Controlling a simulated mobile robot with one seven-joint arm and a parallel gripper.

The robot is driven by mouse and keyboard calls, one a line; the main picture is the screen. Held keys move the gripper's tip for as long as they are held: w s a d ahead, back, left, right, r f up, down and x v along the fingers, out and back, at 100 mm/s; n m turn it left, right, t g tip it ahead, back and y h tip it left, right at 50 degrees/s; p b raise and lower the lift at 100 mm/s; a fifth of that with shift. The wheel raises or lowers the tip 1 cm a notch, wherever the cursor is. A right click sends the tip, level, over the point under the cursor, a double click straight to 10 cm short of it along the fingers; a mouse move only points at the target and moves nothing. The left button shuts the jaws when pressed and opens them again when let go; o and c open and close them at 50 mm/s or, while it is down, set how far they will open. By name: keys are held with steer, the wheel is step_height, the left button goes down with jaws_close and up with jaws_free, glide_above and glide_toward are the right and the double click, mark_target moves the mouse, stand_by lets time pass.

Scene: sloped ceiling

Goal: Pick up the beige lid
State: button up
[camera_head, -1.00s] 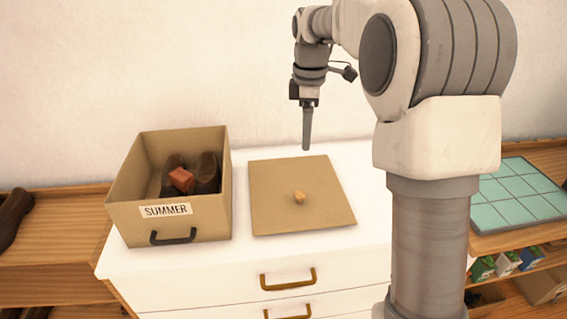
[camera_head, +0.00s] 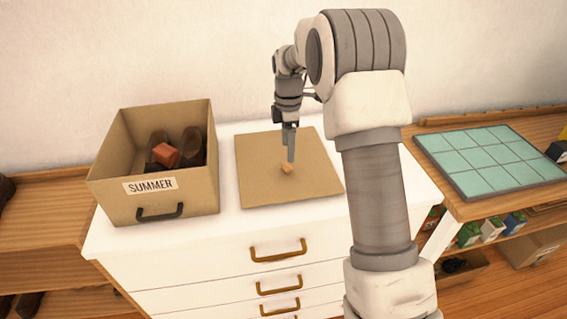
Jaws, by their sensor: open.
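The beige lid (camera_head: 258,182) lies flat on top of the white dresser, to the right of the open box. It has a small wooden knob (camera_head: 287,169) at its middle. My gripper (camera_head: 290,150) points down just above the knob, at its far side in the picture. The fingers are open with nothing held. I cannot tell whether the fingertips touch the knob.
A beige box (camera_head: 196,198) labelled SUMMER stands at the left of the white dresser (camera_head: 215,262), holding dark shoes (camera_head: 193,145) and a reddish-brown block (camera_head: 165,155). A teal tiled board (camera_head: 490,160) lies on the wooden shelf at right. White dresser top is bare around the lid.

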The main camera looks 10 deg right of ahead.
mark_target(288, 165)
steer(key=shift+f, duration=2.95)
jaws_close()
